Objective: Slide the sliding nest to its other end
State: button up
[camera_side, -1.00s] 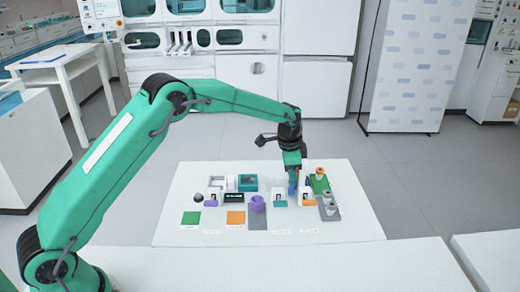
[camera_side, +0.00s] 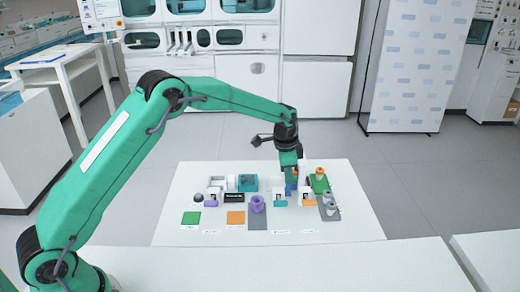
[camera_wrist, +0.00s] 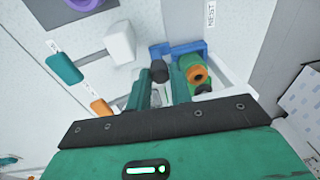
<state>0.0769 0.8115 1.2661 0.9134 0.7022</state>
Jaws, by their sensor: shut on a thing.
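The blue sliding nest (camera_wrist: 191,48) lies at my fingertips in the wrist view, beside a label reading NEST. In the side view, a small patch of blue (camera_side: 290,190) shows just under my gripper (camera_side: 291,180). In the wrist view, my gripper (camera_wrist: 159,82) has its two green fingers close on either side of a dark round knob (camera_wrist: 159,71) by the nest. They are shut on this knob, which appears to belong to the nest. The rest of the nest and its track are partly hidden by my fingers.
A green plate with an orange-topped piece (camera_side: 319,173) stands close on the right. A grey plate with pale pieces (camera_side: 331,214) is in front of it. A purple ring piece (camera_side: 257,203) and a teal box (camera_side: 247,183) stand to the left.

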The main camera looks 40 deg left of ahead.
jog(key=shift+s+a, duration=2.05)
jog(key=shift+s, duration=0.15)
jog(key=o, duration=0.5)
jog(key=shift+o, duration=0.2)
jog(key=shift+r, duration=0.15)
jog(key=shift+a+r, duration=0.1)
jog(key=shift+r, duration=2.25)
